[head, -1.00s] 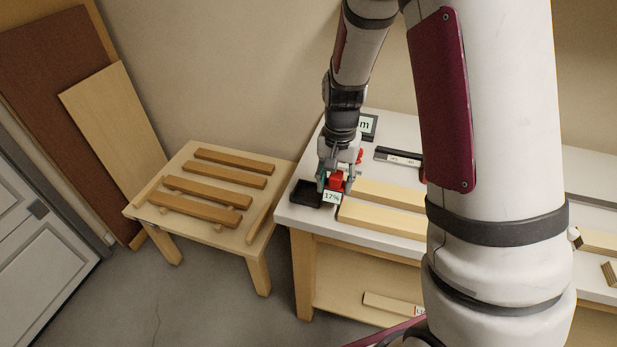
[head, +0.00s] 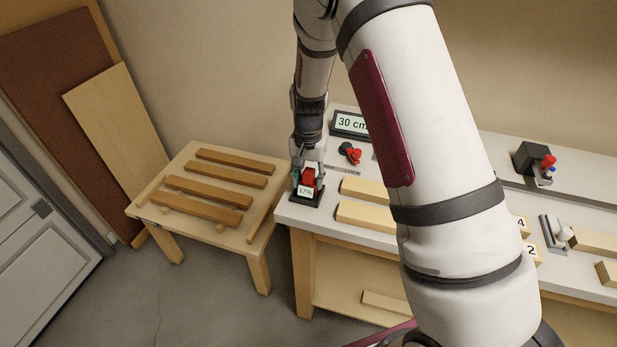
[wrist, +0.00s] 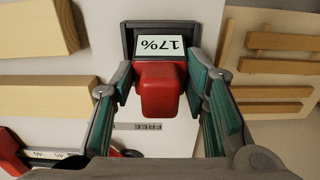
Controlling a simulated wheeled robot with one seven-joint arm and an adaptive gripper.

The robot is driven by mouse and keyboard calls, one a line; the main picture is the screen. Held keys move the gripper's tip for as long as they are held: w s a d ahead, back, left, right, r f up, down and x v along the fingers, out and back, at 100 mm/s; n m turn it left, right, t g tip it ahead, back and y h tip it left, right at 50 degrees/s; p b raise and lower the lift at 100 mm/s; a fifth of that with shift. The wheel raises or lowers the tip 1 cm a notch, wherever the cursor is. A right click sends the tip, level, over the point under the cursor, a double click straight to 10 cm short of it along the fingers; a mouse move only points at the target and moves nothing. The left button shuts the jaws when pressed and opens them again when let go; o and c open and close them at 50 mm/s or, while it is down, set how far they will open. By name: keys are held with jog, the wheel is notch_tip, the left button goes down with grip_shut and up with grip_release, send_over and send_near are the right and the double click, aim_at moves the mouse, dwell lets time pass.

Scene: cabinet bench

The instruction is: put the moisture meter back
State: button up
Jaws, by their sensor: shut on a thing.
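The moisture meter is red with a white display reading 17%. In the head view the meter (head: 308,181) is over the black holder (head: 304,198) at the bench's left end. My gripper (head: 308,176) is shut on the meter from above. In the wrist view the meter's red body (wrist: 160,88) sits between the green-padded fingers of my gripper (wrist: 165,95). Its display end lies within the outline of the dark holder (wrist: 128,38). Whether the meter rests on the holder's floor cannot be told.
Pale boards (head: 364,190) lie right of the holder on the bench (head: 290,215). A 30 cm sign (head: 350,123) and a red-and-black tool (head: 350,153) are behind. A low table (head: 150,205) with several wood strips stands left.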

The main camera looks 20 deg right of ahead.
jog(key=o, duration=1.3)
jog(key=shift+f, duration=0.15)
jog(key=shift+c, duration=0.2)
notch_tip(320, 180, up, 12)
jog(key=shift+r+b, duration=0.15)
jog(key=shift+b, duration=0.4)
jog(key=s+r+n+t, duration=0.2)
jog(key=s+r+n, duration=0.1)
jog(key=s+r, duration=1.05)
jog(key=s+r+n+t, duration=0.1)
jog(key=s+r+n, duration=0.1)
jog(key=s, duration=0.5)
jog(key=s+r+n+t, duration=0.2)
jog(key=s, duration=0.5)
jog(key=shift+s+d+r, duration=0.15)
jog(key=shift+s+r, duration=0.1)
jog(key=shift+r, duration=0.1)
